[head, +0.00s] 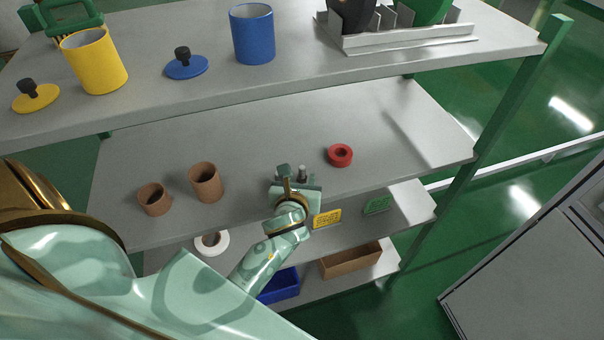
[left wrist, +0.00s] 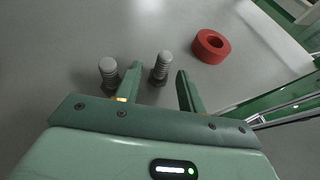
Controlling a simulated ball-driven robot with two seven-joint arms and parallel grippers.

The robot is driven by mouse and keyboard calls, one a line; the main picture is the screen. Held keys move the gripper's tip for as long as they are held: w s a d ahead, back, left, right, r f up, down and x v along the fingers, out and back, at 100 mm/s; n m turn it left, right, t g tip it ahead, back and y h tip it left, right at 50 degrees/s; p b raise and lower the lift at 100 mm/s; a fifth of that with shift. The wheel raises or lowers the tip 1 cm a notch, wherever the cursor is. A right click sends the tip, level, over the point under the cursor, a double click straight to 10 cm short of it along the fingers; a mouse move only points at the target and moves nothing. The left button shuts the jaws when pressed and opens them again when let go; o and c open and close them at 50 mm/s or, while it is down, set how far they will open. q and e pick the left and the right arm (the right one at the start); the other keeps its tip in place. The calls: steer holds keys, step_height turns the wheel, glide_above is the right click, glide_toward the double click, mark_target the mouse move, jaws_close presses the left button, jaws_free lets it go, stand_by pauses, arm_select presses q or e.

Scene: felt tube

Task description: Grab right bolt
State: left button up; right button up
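Two grey threaded bolts stand upright on the middle shelf. In the left wrist view the right bolt (left wrist: 161,66) stands between the fingertips of my left gripper (left wrist: 160,72), with a gap visible on the side of the right finger. The left bolt (left wrist: 108,71) stands just outside the left finger. In the head view my left gripper (head: 293,178) is over the shelf's front part, and one grey bolt (head: 302,172) shows beside its fingers; the other bolt is hard to make out there. The left gripper is open. My right gripper is not seen.
A red ring (head: 340,155) lies right of the bolts; it also shows in the left wrist view (left wrist: 211,46). Two brown tubes (head: 205,183) stand to the left. The upper shelf (head: 310,70) overhangs behind, with yellow (head: 95,62) and blue (head: 253,35) canisters.

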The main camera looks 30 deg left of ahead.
mark_target(302, 176)
arm_select(q)
steer(key=x, duration=0.3)
steer(key=shift+w, duration=0.15)
steer(key=c, duration=0.5)
steer(key=shift+s, duration=0.2)
steer(key=c, duration=0.4)
steer(key=shift+w, duration=0.1)
jaws_close()
